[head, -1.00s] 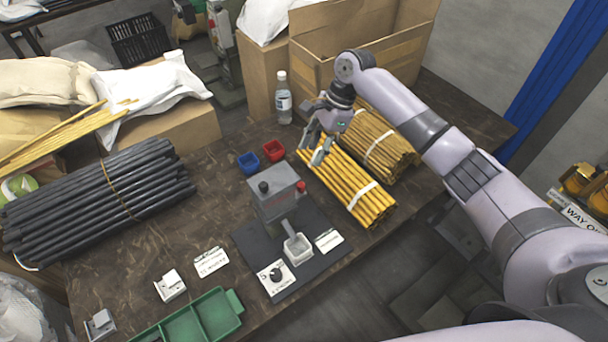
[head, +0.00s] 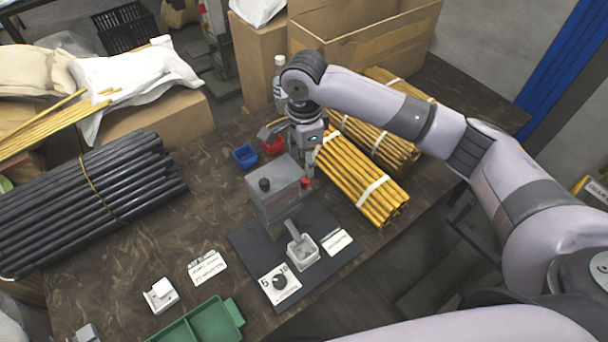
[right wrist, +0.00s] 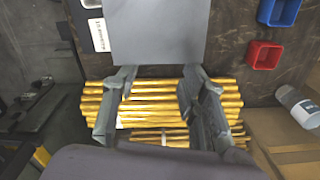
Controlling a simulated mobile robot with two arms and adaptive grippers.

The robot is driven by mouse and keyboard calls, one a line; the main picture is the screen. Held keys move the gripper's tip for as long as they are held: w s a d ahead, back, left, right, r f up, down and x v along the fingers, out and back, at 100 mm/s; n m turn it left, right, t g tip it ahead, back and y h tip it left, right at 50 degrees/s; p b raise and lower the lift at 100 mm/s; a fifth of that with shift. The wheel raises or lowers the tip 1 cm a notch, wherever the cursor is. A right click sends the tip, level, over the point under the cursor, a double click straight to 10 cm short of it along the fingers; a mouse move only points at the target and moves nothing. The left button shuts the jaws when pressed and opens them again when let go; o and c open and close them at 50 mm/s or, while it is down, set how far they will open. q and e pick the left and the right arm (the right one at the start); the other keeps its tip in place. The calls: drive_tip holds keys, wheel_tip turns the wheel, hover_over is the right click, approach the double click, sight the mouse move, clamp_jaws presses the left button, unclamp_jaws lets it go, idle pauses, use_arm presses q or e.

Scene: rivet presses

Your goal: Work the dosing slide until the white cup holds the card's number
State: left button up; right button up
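The grey dosing device (head: 278,200) stands on a dark mat, with a dark knob (head: 264,185) on top and a red knob (head: 305,183) at its right rear side. A chute slopes from its front to the white cup (head: 303,250); the cup's contents are too small to tell. A printed card (head: 206,266) lies left of the mat, its text unreadable. My right gripper (head: 293,150) hangs behind the device, near the red knob. In the right wrist view its fingers (right wrist: 158,85) are apart with nothing gripped, beside the device's grey top (right wrist: 155,30). My left gripper is out of view.
Bundled yellow rods (head: 360,180) lie right of the device. Red (head: 272,143) and blue (head: 245,157) bins and a bottle (head: 280,80) stand behind. A green tray (head: 205,325) is at the front.

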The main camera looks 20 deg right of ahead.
sight(305, 180)
wheel_tip(305, 180, down, 6)
drive_tip(key=shift+s+r, duration=0.1)
drive_tip(key=shift+f, duration=0.55)
drive_tip(key=c, duration=0.9)
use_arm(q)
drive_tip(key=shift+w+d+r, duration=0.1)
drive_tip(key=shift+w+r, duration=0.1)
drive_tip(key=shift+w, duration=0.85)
use_arm(e)
clamp_jaws()
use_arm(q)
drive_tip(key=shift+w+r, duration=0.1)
